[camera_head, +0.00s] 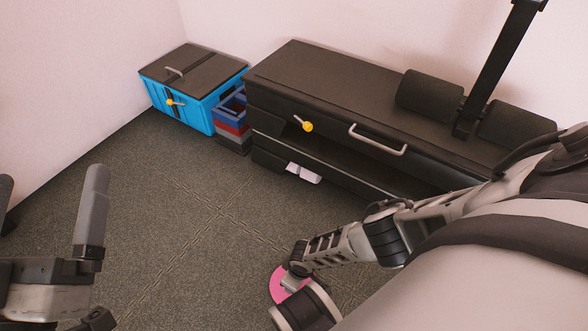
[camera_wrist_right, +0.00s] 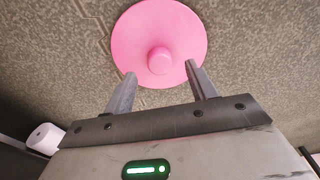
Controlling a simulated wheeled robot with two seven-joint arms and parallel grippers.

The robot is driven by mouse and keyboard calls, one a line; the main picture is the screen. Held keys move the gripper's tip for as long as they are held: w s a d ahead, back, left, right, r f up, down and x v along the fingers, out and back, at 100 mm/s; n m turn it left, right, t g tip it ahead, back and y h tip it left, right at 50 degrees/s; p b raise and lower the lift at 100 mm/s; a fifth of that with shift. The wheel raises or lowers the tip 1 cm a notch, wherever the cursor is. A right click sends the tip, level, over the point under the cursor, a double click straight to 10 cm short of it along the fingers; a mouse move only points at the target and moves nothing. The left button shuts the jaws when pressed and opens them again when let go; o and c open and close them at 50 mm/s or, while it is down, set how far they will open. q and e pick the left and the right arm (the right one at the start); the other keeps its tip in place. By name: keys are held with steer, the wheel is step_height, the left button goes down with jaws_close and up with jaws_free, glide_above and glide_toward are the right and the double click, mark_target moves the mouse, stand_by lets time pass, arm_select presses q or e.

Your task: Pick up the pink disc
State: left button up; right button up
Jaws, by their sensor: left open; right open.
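The pink disc (camera_head: 278,290) lies on the dark floor in the head view, partly hidden by my right gripper and wrist. In the right wrist view the disc (camera_wrist_right: 135,40) is round and flat, with a raised round pink knob (camera_wrist_right: 160,60) at its middle. My right gripper (camera_wrist_right: 160,71) is open, its two fingertips overlapping the disc's lower part in the picture, to either side of and just below the knob. I cannot tell whether they touch it. My left gripper (camera_head: 50,176) is open and empty at the left edge of the head view, well away from the disc.
A low black drawer cabinet (camera_head: 300,68) with dark cylinders (camera_head: 430,93) on top stands at the back right. A blue chest (camera_head: 185,104) and stacked crates (camera_head: 232,128) stand left of it. A white roll (camera_wrist_right: 45,138) shows in the wrist view.

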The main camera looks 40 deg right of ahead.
steer(key=f, duration=0.1)
steer(key=f+b, duration=0.2)
steer(key=shift+w, duration=0.25)
arm_select(q)
steer(key=r+m+h, duration=0.1)
steer(key=m+h, duration=0.1)
steer(key=s+r+m+h, duration=0.1)
steer(key=r+m, duration=0.1)
steer(key=r+m+h, duration=0.2)
steer(key=m, duration=0.1)
steer(key=shift+s+d+h, duration=0.2)
steer(key=shift+s+h, duration=0.1)
arm_select(e)
steer(key=c, duration=1.1)
